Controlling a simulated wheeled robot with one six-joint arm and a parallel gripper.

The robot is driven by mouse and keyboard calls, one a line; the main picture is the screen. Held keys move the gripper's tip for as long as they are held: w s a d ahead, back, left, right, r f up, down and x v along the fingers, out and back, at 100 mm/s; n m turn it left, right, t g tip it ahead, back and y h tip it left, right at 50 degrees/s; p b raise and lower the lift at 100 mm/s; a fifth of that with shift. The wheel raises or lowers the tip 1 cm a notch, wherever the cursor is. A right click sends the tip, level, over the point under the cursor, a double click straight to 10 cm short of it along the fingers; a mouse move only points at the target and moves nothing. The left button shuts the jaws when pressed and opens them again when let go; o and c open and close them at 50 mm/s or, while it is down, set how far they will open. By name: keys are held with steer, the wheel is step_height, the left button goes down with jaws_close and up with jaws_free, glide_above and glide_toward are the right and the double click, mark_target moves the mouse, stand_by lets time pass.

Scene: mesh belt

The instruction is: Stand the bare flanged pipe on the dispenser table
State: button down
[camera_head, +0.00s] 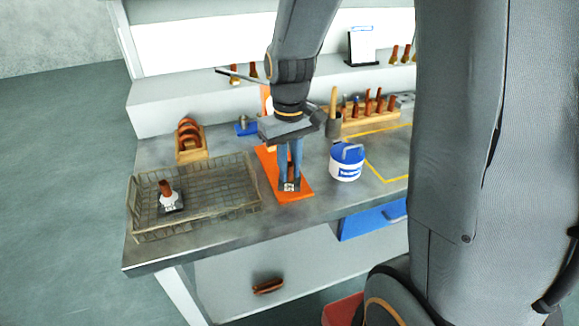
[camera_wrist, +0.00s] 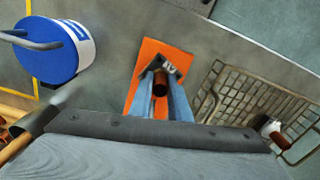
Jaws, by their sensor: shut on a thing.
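My gripper (camera_head: 289,168) points down with its blue fingers shut on a brown pipe (camera_wrist: 160,85). The pipe has a dark square flange (camera_head: 290,185) with pale marks at its lower end, and it looks bare and upright. The flange is over the orange plate (camera_head: 302,196); I cannot tell whether it touches. The plate also shows in the wrist view (camera_wrist: 148,55). An orange upright (camera_head: 265,98) rises behind it, partly hidden by my wrist. A second flanged pipe (camera_head: 166,188), with white around its lower part, stands in the wire basket (camera_head: 250,187).
A blue-lidded white tub (camera_head: 347,166) stands close right of the plate, and the basket is close left. A wooden holder with brown rings (camera_head: 189,140) and a tool rack (camera_head: 370,112) stand behind. Grey bench (camera_head: 230,232) is clear in front. A brown thing (camera_head: 268,286) lies below.

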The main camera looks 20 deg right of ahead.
mark_target(290, 164)
steer(key=c, duration=1.7)
jaws_free()
steer(key=shift+o, duration=0.2)
step_height(290, 164, up, 12)
steer(key=b, duration=0.1)
steer(key=shift+r+b, duration=0.15)
steer(key=shift+b, duration=0.2)
steer(key=shift+s, duration=0.1)
